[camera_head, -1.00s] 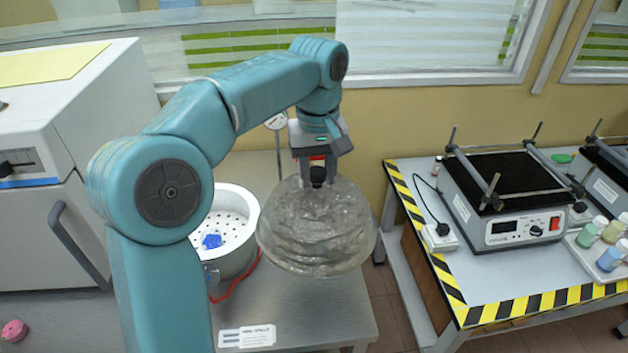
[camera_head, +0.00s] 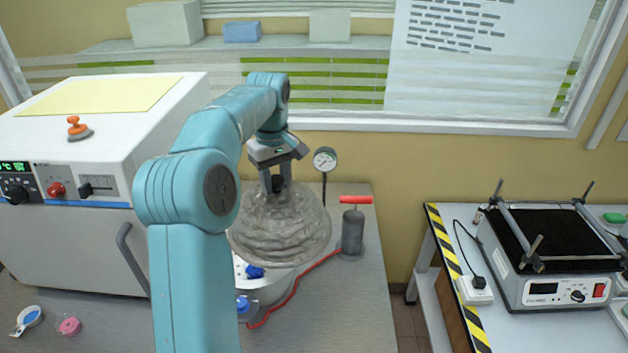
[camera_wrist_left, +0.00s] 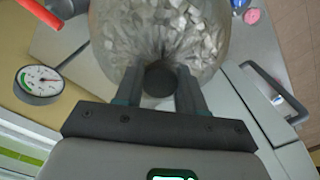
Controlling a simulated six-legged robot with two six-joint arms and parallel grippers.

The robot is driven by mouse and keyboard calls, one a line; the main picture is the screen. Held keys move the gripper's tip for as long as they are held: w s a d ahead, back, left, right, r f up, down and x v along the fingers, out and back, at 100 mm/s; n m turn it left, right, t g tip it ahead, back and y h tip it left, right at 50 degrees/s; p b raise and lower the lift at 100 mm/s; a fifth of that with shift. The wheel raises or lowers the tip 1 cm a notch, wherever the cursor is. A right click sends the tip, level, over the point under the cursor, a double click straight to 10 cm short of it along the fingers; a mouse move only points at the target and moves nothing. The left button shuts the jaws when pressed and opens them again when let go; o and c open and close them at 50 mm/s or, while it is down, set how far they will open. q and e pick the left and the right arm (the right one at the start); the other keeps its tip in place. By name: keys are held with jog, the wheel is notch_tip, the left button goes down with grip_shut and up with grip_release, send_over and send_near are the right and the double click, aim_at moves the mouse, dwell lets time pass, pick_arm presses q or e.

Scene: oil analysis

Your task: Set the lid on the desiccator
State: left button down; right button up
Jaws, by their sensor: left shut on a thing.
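The clear domed lid (camera_head: 280,228) hangs from my left gripper (camera_head: 275,184), which is shut on its dark knob. The lid also shows in the left wrist view (camera_wrist_left: 165,35), with the knob (camera_wrist_left: 160,80) between the fingers (camera_wrist_left: 160,92). The desiccator (camera_head: 268,291) is a white round vessel on the grey bench, below the lid. A blue thing (camera_head: 254,271) lies inside it. The lid hides much of the desiccator's opening and back rim, and my arm hides its left side. A gap between lid and rim cannot be judged exactly. My right gripper is not in view.
A red hose (camera_head: 300,285) runs from the desiccator's base to a grey pump (camera_head: 352,232) with a red handle. A gauge (camera_head: 325,160) stands behind. A white oven (camera_head: 75,230) fills the left. The bench front right (camera_head: 350,310) is clear.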

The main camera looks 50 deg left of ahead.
pick_arm(q)
jog(key=n+p, duration=0.2)
send_over(245, 200)
jog(key=shift+w+d+r, duration=0.1)
jog(key=shift+w+d, duration=0.05)
jog(key=shift+w, duration=0.2)
jog(key=shift+s+a, duration=0.2)
jog(key=shift+s, duration=0.15)
jog(key=shift+f+b, duration=0.5)
jog(key=shift+f, duration=0.4)
notch_tip(245, 200, down, 5)
jog(key=b, duration=0.4)
jog(key=shift+f, duration=0.1)
jog(key=shift+f+b, duration=0.55)
jog(key=shift+b, duration=0.1)
jog(key=c, duration=0.6)
grip_release()
